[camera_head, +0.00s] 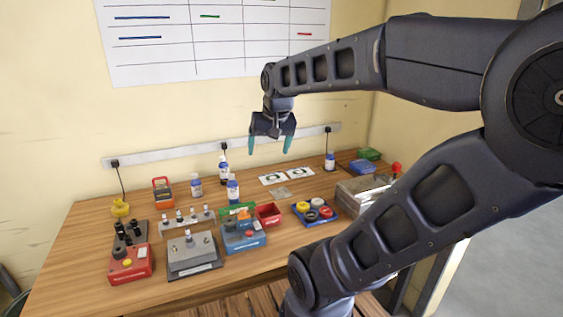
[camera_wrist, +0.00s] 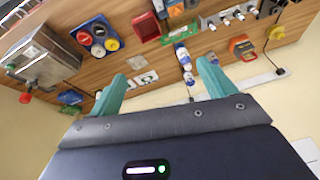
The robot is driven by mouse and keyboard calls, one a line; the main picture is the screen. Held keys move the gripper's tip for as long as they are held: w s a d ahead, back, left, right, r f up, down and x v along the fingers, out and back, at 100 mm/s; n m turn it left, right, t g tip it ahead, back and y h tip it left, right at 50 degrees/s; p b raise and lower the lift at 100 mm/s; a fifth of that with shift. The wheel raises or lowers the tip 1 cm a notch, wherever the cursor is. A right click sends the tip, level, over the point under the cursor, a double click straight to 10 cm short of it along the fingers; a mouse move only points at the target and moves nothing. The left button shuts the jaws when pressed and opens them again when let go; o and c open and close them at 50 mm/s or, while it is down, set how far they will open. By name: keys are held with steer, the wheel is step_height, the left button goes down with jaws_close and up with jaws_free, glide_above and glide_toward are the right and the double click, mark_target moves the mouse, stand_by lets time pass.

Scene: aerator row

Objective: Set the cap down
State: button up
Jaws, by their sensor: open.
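My gripper (camera_head: 271,148) hangs over the back of the table in the head view, well above the surface. Its teal fingers are spread apart with nothing between them, and the wrist view also shows the open gripper (camera_wrist: 160,71). A blue tray (camera_head: 326,222) on the right half of the table holds round cap-like pieces in yellow, white, red and black. The tray (camera_wrist: 112,28) also shows in the wrist view. I cannot tell which piece is the task's cap. Two white cards (camera_head: 299,173) with dark ring marks lie behind the tray, beside a small grey plate (camera_head: 281,193).
Bottles with blue labels (camera_head: 233,191) stand along the back. A red bin (camera_head: 267,214), a blue device (camera_head: 243,238), a grey block (camera_head: 192,256) and a red box (camera_head: 131,264) crowd the front. A metal box (camera_head: 360,192) stands at right. The wooden table (camera_head: 75,240) is bare at left.

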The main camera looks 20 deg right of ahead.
steer(key=s+d+f+n, duration=0.1)
steer(key=s+f, duration=0.1)
steer(key=s, duration=0.3)
steer(key=shift+d+f+n+h, duration=0.3)
steer(key=shift+d+f, duration=0.05)
steer(key=shift+f, duration=0.05)
stand_by(0.8)
